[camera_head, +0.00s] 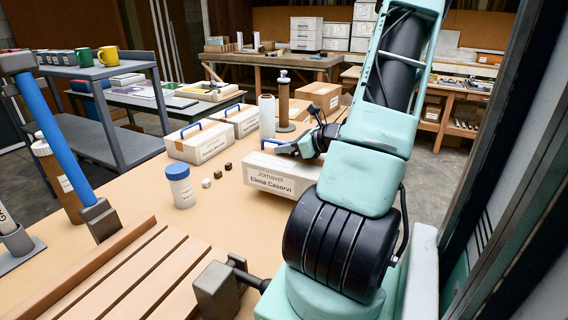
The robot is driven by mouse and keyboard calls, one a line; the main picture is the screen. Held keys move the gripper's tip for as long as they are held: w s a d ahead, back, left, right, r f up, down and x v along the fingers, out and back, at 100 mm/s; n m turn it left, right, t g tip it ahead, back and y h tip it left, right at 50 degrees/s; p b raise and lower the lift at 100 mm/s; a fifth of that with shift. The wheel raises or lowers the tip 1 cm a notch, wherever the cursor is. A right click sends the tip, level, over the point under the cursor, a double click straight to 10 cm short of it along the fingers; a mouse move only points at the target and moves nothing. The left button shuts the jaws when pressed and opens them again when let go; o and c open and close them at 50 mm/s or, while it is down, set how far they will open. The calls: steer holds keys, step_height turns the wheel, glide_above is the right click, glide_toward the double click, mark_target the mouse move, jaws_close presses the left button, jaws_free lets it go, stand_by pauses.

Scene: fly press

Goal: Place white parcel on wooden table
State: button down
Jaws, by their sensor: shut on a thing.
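The white parcel (262,178), a box lettered "Jornavel Elena Casorvi" with a blue handle, is at the right of the near tan table (130,188). My gripper (288,149) is at the top of this parcel by its handle and is shut on it. The fingertips are small and partly hidden by my arm, as is the parcel's right end. I cannot tell whether the parcel's underside touches the tabletop. Farther back stands a wooden table (262,60) with boxes on it.
Two similar white boxes (197,150) with blue handles stand left of the parcel. A brown cylinder (284,100) and cardboard boxes (320,95) stand behind. A slatted wooden rack (125,275) fills the front left.

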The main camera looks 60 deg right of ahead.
mark_target(321, 163)
steer(key=shift+f, duration=2.15)
steer(key=shift+f, duration=0.15)
steer(key=c, duration=1.5)
jaws_free()
steer(key=shift+f, duration=0.1)
steer(key=shift+r, duration=0.3)
steer(key=v, duration=1.2)
